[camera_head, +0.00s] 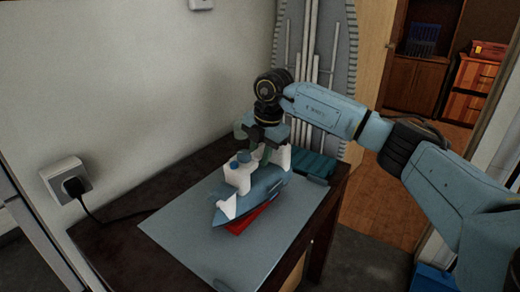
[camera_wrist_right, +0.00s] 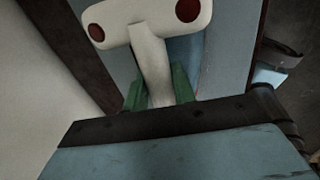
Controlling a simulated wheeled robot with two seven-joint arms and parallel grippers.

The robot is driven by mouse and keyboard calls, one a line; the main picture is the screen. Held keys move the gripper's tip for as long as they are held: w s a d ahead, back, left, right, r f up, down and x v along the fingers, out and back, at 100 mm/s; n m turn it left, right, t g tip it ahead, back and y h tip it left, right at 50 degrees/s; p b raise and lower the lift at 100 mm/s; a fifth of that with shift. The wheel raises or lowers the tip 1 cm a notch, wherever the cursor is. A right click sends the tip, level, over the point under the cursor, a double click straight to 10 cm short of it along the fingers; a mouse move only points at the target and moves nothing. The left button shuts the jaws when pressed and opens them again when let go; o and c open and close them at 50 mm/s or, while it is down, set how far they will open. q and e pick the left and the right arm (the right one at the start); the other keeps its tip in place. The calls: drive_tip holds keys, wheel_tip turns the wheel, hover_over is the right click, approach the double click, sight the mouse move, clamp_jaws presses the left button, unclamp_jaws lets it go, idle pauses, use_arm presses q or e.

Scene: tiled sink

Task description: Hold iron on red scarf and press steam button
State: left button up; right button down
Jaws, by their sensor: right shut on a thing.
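The iron (camera_head: 262,192), blue-grey with white upper parts, stands over the mat with its pointed tip toward the lower left. The red scarf (camera_head: 240,223) shows as a small red patch under the iron; most of it is hidden. My right gripper (camera_head: 266,152) comes down from above and is shut on the iron's white handle. In the right wrist view its green fingers (camera_wrist_right: 160,88) lie on both sides of the white handle (camera_wrist_right: 150,58). Two dark red round spots show on the handle's white crosspiece (camera_wrist_right: 143,22); I cannot tell whether either is the steam button. My left gripper is out of view.
A grey-blue mat (camera_head: 195,228) covers much of the dark table (camera_head: 120,212). A wall socket with a black plug (camera_head: 73,187) is at the left, its cord running to the table. A teal ridged object (camera_head: 315,163) lies behind the iron. The mat's front is clear.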

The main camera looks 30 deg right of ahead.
drive_tip(key=shift+f, duration=0.1)
idle(0.4)
drive_tip(key=shift+f, duration=0.4)
idle(1.3)
